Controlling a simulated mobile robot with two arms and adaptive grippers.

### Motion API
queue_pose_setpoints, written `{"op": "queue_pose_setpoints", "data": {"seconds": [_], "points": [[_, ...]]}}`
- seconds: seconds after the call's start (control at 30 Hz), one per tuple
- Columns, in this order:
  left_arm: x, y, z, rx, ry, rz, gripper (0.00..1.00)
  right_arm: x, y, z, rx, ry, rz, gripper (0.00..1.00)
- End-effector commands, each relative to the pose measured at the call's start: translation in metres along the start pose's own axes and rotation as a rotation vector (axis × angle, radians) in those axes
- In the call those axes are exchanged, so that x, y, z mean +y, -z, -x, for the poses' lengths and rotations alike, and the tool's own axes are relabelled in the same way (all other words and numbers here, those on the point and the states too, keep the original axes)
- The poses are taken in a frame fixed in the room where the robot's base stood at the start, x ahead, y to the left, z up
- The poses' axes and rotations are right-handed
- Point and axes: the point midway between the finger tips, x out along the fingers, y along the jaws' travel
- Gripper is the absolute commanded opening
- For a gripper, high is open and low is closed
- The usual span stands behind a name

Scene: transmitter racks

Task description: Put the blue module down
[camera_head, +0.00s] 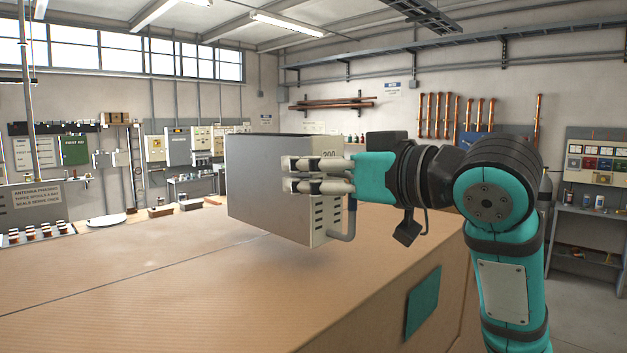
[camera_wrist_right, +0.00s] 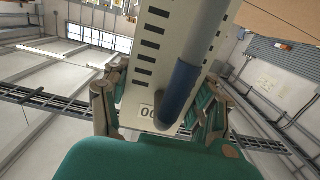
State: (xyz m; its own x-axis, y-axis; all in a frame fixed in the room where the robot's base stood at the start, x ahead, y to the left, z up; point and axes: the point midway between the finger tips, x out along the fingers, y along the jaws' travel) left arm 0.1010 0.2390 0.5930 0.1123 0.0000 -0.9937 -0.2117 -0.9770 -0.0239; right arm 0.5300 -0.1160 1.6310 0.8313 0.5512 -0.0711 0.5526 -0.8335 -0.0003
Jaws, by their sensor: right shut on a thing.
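The module (camera_head: 262,190) is a grey box with a pale slotted front plate, a handle and a number label. My right gripper (camera_head: 318,176) is shut on its front end, and the module is upright over the brown worktop (camera_head: 150,290). I cannot tell for sure whether its underside touches the worktop. In the right wrist view the slotted front plate (camera_wrist_right: 150,50) lies between the fingers, with a blue sleeve (camera_wrist_right: 178,92) on the grey handle. The module's far side is hidden. My left gripper is not in view.
The worktop is bare in front and to the left of the module. Its right side drops away past a teal patch (camera_head: 422,302). A side shelf (camera_head: 590,235) stands at right.

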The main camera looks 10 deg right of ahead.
Motion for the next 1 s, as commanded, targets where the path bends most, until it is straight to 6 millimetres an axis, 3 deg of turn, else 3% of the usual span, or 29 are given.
{"op": "queue_pose_setpoints", "data": {"seconds": [0.17,0.5,0.97,1.0], "points": [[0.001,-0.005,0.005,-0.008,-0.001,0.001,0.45,0.0,0.001,-0.007,0.009,0.0,0.001,0.0],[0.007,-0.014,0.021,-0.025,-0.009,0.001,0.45,0.001,-0.029,-0.009,0.008,0.0,0.0,0.0],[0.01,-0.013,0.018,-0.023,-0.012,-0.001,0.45,0.0,-0.036,-0.009,0.01,0.0,0.001,0.0],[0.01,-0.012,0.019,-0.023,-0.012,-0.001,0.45,0.0,-0.038,-0.01,0.0,0.0,0.0,0.63]]}}
